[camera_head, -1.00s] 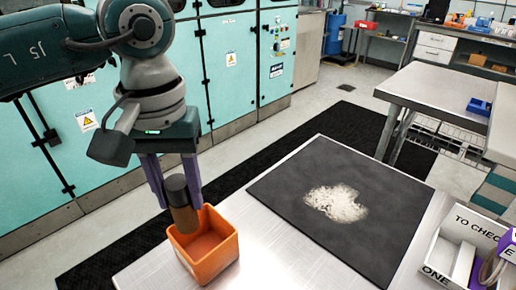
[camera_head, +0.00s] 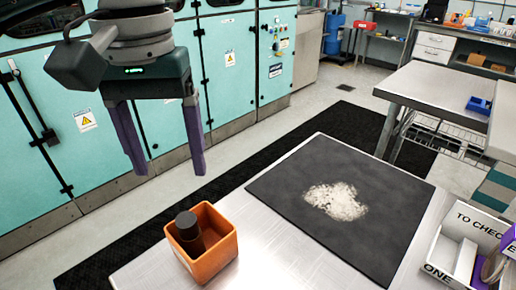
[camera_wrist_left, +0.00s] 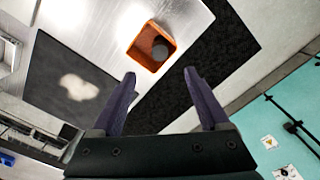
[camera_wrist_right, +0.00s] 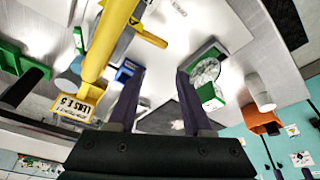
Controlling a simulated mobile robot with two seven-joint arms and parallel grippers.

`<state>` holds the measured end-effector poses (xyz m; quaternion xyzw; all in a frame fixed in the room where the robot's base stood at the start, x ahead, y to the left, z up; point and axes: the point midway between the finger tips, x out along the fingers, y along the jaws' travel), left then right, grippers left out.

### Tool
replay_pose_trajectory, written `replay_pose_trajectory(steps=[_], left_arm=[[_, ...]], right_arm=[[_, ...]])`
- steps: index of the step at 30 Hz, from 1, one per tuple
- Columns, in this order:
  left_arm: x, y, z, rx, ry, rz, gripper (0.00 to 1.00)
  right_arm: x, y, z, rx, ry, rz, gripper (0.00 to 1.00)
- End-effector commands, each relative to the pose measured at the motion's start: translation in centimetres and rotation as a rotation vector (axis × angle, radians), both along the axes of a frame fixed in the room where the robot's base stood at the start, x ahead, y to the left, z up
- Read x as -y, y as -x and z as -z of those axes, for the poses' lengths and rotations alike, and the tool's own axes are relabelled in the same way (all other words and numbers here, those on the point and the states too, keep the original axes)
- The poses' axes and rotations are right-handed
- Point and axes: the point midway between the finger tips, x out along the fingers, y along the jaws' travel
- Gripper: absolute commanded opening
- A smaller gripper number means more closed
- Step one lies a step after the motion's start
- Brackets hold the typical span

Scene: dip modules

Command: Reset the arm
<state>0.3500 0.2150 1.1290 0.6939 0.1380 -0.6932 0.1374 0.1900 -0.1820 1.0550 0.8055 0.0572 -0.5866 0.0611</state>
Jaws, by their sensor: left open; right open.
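My left gripper (camera_head: 165,168) is open and empty, with its purple fingers spread. It hangs above and behind an orange square bin (camera_head: 218,258) at the left end of the metal table. A dark cylinder (camera_head: 187,226) stands in the bin, apart from the fingers. The left wrist view also shows the bin (camera_wrist_left: 134,50) and the cylinder (camera_wrist_left: 160,50) beyond the fingertips. My right gripper (camera_wrist_right: 160,72) is open with nothing between its fingers in the right wrist view. It is out of the head view.
A dark mat (camera_head: 290,208) with a pale powdery patch (camera_head: 336,201) lies on the table. A white box (camera_head: 450,250) marked "TO CHECK" stands at the right. The right wrist view shows a yellow object (camera_wrist_right: 103,45), a green-framed item (camera_wrist_right: 207,70) and a white cylinder (camera_wrist_right: 259,92).

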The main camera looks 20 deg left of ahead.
Motion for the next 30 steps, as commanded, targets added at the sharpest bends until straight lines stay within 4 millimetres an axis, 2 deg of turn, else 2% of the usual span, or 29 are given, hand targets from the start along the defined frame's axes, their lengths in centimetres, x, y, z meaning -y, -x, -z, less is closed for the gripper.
replay_pose_trajectory(steps=[4, 9, 22, 24, 26, 29, 30], left_arm=[[0.0, -0.1, -2.6, 0.005, 0.000, 0.000, 0.78], [0.0, 0.0, -4.1, 0.001, 0.001, -0.001, 0.78], [0.4, 0.0, -4.2, 0.001, 0.015, -0.002, 0.78], [1.8, 0.2, -3.9, 0.003, 0.071, -0.006, 0.78], [4.2, 0.4, -3.4, 0.005, 0.168, -0.020, 0.78], [10.6, 1.4, -3.5, -0.015, 0.440, -0.087, 0.78], [13.6, 2.0, -4.3, -0.041, 0.582, -0.135, 0.78]], right_arm=[[0.0, 0.0, 0.7, 0.001, 0.000, 0.000, 0.50], [0.0, 0.0, 0.9, 0.001, 0.000, 0.000, 0.50], [0.1, 0.0, 0.8, 0.002, 0.005, -0.004, 0.50], [0.1, 0.0, 0.8, 0.002, 0.005, -0.004, 0.50], [0.1, 0.0, 0.8, 0.002, 0.005, -0.004, 0.50], [0.1, 0.0, 0.8, 0.002, 0.005, -0.004, 0.50], [0.1, 0.0, 0.8, 0.002, 0.005, -0.004, 0.50]])
